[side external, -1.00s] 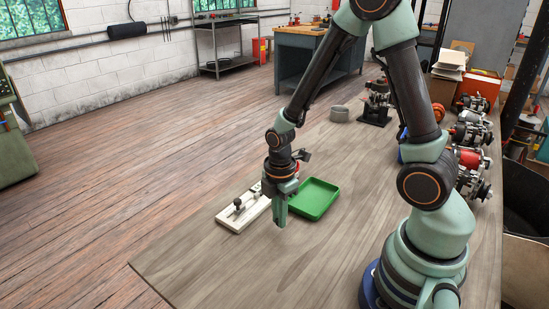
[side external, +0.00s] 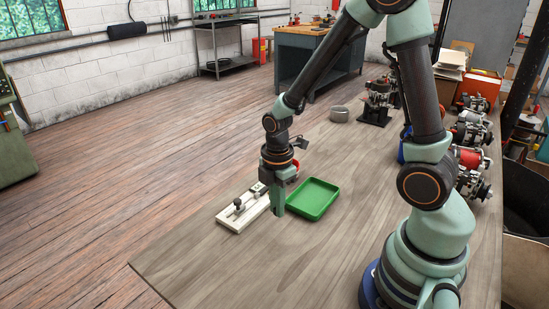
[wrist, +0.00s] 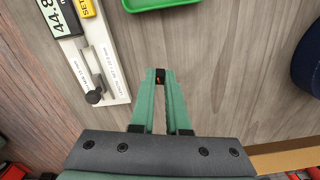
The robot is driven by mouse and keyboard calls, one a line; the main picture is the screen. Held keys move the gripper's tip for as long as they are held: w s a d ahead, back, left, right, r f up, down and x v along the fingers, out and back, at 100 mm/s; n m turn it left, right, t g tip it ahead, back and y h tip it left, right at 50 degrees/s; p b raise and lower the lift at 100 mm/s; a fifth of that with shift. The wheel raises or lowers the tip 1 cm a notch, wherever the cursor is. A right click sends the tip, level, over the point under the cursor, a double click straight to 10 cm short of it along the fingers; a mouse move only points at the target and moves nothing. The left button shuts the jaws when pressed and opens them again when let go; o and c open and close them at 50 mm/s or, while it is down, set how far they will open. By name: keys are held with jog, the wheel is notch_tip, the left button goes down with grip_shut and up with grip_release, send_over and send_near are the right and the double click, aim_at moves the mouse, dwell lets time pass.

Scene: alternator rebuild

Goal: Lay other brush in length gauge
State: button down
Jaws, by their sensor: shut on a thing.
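The length gauge (side external: 232,222) is a pale board lying on the bench, with dark knobs on top. In the wrist view the gauge (wrist: 119,74) is at upper left, with a 44.8 readout, a yellow SET label, a metal slide and a black knob (wrist: 94,97). My gripper (side external: 278,213) points down above the bench, just right of the gauge and apart from it. In the wrist view my gripper (wrist: 160,76) is shut on a small dark brush (wrist: 160,79) with a reddish mark, held between the fingertips. The side view does not show the brush.
A green tray (side external: 325,184) lies right of the gripper, close by; its edge shows at the top of the wrist view (wrist: 160,3). A grey ring (side external: 340,114) and alternator parts (side external: 375,103) stand farther back. The bench front is clear.

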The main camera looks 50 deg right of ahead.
jog(key=w+r+n, duration=0.1)
jog(key=w, duration=0.2)
jog(key=w+d+r+n, duration=0.1)
jog(key=w, duration=0.3)
jog(key=w+d+r, duration=0.1)
jog(key=w, duration=0.2)
jog(key=shift+w+d+r+n, duration=0.1)
jog(key=shift+w+d+n, duration=0.05)
jog(key=shift+w+n, duration=0.2)
send_over(250, 203)
jog(key=shift+f, duration=2.4)
jog(key=shift+f, duration=0.4)
jog(key=shift+f, duration=0.35)
jog(key=shift+f, duration=0.2)
jog(key=c, duration=0.8)
grip_release()
jog(key=shift+c, duration=0.2)
